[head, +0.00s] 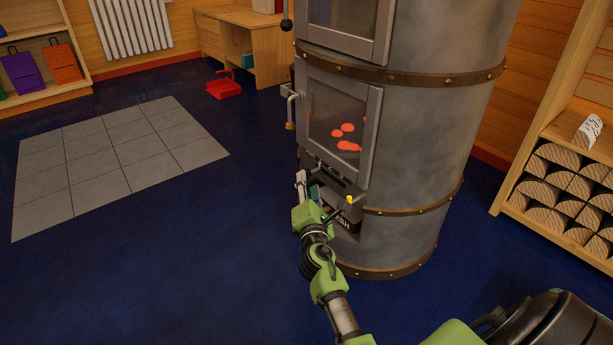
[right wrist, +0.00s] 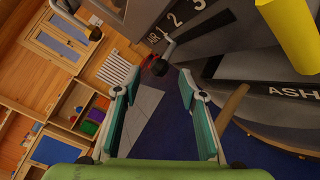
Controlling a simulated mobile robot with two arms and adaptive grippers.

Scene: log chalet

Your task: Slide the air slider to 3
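The grey round stove (head: 425,120) stands in the middle of the head view, with glowing coals behind its glass door (head: 335,120). In the right wrist view a dark plate (right wrist: 190,18) carries the letters AIR and the numbers 1, 2 and 3. My right gripper (head: 308,185) is open at the lower front of the stove. My left gripper is not in view.
A yellow-ended handle (head: 350,200) sticks out beside the gripper; its yellow end looms close in the right wrist view (right wrist: 295,35). The ASH front (head: 343,223) is below. A firewood shelf (head: 510,195) stands right. Blue floor and grey tiles (head: 115,155) are clear left.

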